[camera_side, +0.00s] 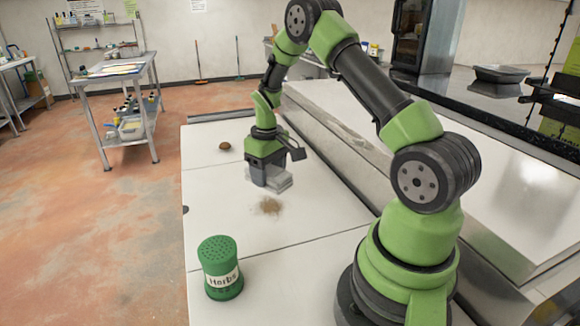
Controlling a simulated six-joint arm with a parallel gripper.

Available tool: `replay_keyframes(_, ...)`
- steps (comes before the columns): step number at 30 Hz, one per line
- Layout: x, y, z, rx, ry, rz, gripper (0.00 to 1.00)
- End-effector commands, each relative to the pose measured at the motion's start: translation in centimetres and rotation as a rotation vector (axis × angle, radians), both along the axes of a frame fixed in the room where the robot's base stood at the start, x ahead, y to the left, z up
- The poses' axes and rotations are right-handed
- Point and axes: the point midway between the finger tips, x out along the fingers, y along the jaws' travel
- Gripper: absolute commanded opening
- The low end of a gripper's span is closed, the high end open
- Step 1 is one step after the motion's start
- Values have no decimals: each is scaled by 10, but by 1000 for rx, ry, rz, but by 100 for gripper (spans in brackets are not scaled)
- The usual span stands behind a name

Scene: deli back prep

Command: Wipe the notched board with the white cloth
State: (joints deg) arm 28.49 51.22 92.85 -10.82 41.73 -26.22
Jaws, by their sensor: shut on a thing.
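The notched board (222,212) is a flat white panel in the middle of the worktop, with a small dark notch at its left edge. A brownish, powdery smear (270,206) lies on it. My gripper (266,183) points down and is shut on the white cloth (281,184), which looks like a folded, pale grey-white pad. The cloth is low over the board, just behind the smear. I cannot tell whether it touches the surface. The fingers hide part of the cloth.
A green herbs shaker (220,268) stands upright at the front left of the worktop. A small brown round thing (225,146) lies on the back panel. A raised metal ledge (335,150) runs along the right. The board's left side is clear.

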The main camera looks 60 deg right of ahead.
Motion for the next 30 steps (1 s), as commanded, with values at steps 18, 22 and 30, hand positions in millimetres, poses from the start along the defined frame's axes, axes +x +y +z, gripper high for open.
replay_keyframes(18,-1,0,-27,1,2,-3,39)
replay_keyframes(22,-1,-1,-39,0,1,-2,39)
replay_keyframes(30,-1,0,-52,0,0,-2,39)
